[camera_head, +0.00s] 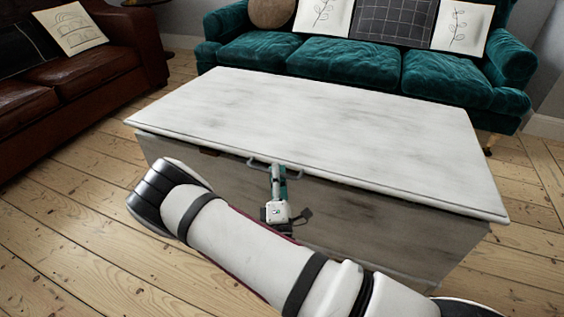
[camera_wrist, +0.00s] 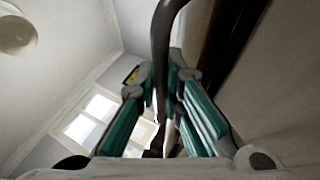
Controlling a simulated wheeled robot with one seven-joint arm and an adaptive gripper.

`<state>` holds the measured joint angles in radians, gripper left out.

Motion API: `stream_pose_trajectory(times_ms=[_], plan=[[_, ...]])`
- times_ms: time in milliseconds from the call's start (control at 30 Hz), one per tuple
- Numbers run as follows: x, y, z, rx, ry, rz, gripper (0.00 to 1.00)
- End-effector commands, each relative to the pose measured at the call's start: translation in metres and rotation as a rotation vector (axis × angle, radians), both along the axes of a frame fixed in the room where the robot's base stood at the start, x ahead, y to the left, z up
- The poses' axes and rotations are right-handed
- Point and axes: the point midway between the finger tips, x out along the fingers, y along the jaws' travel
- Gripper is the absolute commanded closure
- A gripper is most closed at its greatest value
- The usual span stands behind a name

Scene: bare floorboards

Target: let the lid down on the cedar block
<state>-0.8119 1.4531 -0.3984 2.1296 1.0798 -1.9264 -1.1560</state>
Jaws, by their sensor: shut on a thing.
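The lid (camera_head: 310,125) is the whitish, worn top of a large chest (camera_head: 385,220) in the head view. It lies almost flat, with a thin dark gap under its front edge towards the left. A small brown piece (camera_head: 209,152), probably the cedar block, shows under that edge, left of the handle. I cannot tell whether the lid touches it. My gripper (camera_head: 278,172) is at the middle of the lid's front edge, shut on the metal handle (camera_head: 262,163). In the wrist view the dark handle bar (camera_wrist: 160,45) runs between the teal fingers (camera_wrist: 163,95).
A teal sofa (camera_head: 350,68) with cushions stands behind the chest. A brown leather sofa (camera_head: 85,85) stands at the left. Bare floorboards (camera_head: 60,230) are clear at the left front. The wrist view shows a window (camera_wrist: 90,115) and a round lamp (camera_wrist: 17,33).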

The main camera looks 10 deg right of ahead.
Motion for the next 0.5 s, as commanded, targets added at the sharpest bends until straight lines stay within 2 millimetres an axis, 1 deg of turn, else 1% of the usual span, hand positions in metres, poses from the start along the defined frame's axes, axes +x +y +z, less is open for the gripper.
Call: stream_pose_trajectory(times_ms=[100, 233, 500], plan=[[0.001, 0.004, -0.008, -0.005, -0.012, 0.005, 1.00], [0.002, 0.005, -0.012, -0.009, -0.019, 0.002, 1.00], [0.002, 0.006, -0.014, -0.010, -0.024, 0.002, 1.00]])
